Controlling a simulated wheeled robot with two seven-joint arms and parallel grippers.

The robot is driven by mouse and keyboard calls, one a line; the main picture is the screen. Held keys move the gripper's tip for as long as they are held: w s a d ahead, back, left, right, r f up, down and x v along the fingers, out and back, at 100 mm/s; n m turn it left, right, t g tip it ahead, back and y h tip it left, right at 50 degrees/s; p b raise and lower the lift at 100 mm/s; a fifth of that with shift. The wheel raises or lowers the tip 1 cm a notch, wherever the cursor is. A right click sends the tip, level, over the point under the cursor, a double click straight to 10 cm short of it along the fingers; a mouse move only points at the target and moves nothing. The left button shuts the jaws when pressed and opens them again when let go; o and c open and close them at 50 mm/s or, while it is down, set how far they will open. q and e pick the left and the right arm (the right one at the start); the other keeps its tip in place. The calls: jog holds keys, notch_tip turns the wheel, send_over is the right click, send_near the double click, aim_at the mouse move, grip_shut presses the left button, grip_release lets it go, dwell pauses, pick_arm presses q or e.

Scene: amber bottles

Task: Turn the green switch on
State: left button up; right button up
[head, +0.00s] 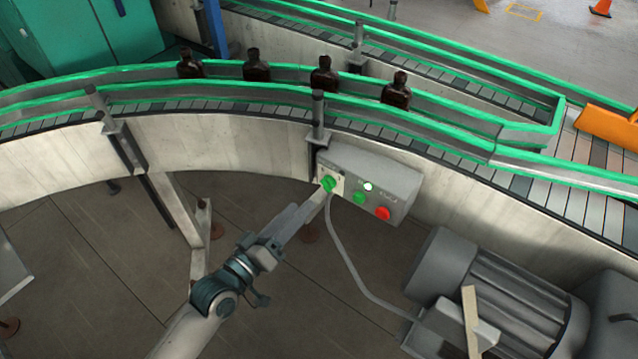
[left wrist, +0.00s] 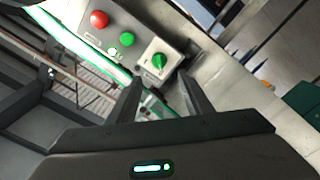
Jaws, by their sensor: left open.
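The green switch (head: 328,183) is a rotary knob on a pale plate at the left end of a grey control box (head: 395,178). In the left wrist view the green switch (left wrist: 159,61) shows just beyond my fingertips. My left gripper (left wrist: 160,90) is open, its two dark fingers on either side of the line to the knob, with nothing between them. In the head view my left gripper (head: 318,200) reaches the box from below left, close to the switch; whether it touches cannot be told. My right gripper is not in view.
A green button (head: 359,198), a red button (head: 383,213) and a small white light (head: 368,187) sit right of the switch. A cable hangs below the box. A grey motor (head: 500,290) stands at lower right. Amber bottles (head: 323,77) stand on the conveyor behind.

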aim_at(322, 185)
pick_arm(q)
jog(key=p+x, duration=0.1)
jog(key=x, duration=0.8)
jog(key=shift+p, duration=0.3)
jog(key=shift+c, duration=0.9)
jog(key=c, duration=0.9)
